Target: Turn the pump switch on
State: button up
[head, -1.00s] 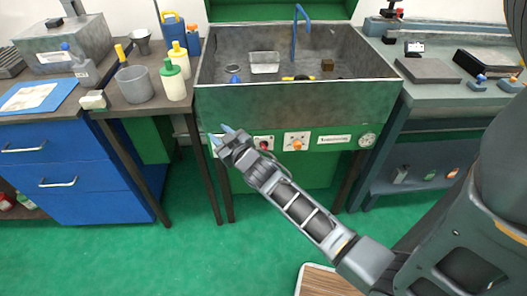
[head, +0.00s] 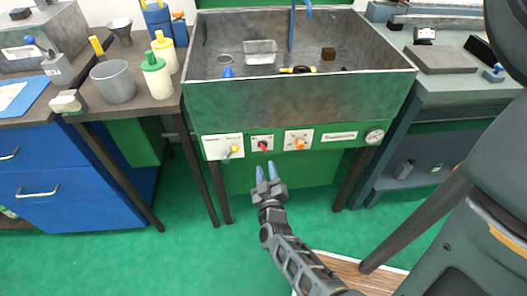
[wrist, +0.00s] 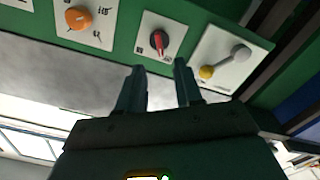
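A red rotary switch (head: 263,145) on a small white plate sits on the green front panel below the sink. It also shows in the wrist view (wrist: 158,41), with a red handle on a dark round base. An orange knob (head: 299,144) on another white plate is to its right in the head view. The plate labels are too small to read, so I cannot tell which is the pump switch. My gripper (head: 266,170) is below and in front of the red switch, apart from it. In the wrist view its two fingers (wrist: 160,70) are parted and empty, pointing toward the red switch.
A lever with a yellow knob (head: 235,149) is left of the red switch. A pressure gauge (head: 374,136) is at the panel's right end. The sink basin (head: 300,100) overhangs above.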

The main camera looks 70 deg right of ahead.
aim_at(263, 150)
jog(key=x, duration=0.7)
jog(key=shift+w+d, duration=0.1)
jog(key=shift+d, duration=0.1)
jog(key=shift+c, duration=0.3)
grip_shut()
